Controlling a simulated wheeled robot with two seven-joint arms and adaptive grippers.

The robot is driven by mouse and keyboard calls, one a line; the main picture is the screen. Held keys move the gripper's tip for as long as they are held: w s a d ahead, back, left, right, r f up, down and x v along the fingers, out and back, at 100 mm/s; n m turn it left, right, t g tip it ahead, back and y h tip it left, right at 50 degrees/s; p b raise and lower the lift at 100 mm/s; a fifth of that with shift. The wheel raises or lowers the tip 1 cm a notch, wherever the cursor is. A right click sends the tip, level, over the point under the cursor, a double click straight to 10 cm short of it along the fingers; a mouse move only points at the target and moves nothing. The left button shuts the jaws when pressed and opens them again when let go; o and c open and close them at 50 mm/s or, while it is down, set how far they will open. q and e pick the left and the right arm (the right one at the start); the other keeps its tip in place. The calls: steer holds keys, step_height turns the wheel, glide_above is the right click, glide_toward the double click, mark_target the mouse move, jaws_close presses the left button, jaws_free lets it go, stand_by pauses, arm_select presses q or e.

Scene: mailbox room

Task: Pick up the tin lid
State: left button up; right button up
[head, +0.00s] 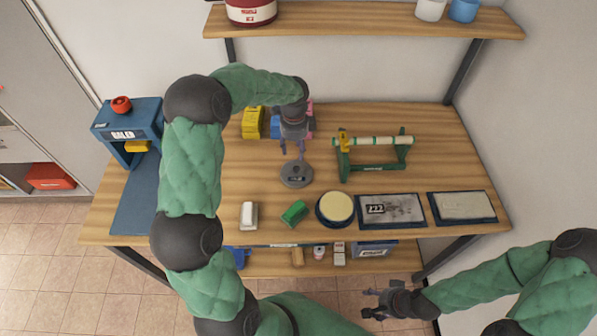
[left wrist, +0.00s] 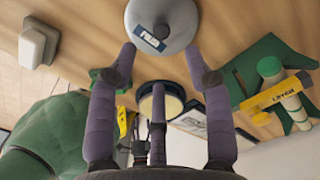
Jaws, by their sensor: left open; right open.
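The tin lid (head: 296,175), a grey disc with a dark central knob and a small label, lies on the wooden workbench. It also shows at the top of the left wrist view (left wrist: 180,38). My left gripper (head: 293,154) is open and empty, pointing down just above the lid. In the left wrist view two purple-grey fingertips (left wrist: 160,50) appear at either side of the lid's near edge; contact cannot be told. A round tin with a cream top (head: 336,207) stands nearer. My right gripper (head: 372,302) is open and empty, off the bench's front edge.
A green stand with a roller (head: 375,148) is right of the lid. A white block (head: 249,215), a green block (head: 294,213) and two dark-framed trays (head: 390,210) line the front. Yellow and blue blocks (head: 253,122) are behind. A blue press (head: 128,130) stands left.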

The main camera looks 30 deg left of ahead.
arm_select(q)
glide_above(296, 168)
steer(key=f, duration=0.4)
steer(key=shift+w+a+f+b, duration=0.1)
steer(key=shift+a+f+b, duration=0.1)
steer(key=shift+f+b, duration=0.1)
steer(key=shift+d+f, duration=0.1)
steer(key=shift+f, duration=0.45)
step_height(296, 168, down, 4)
steer(key=shift+d+f+b, duration=0.1)
steer(key=shift+d+b, duration=0.05)
steer(key=shift+b, duration=0.4)
jaws_close()
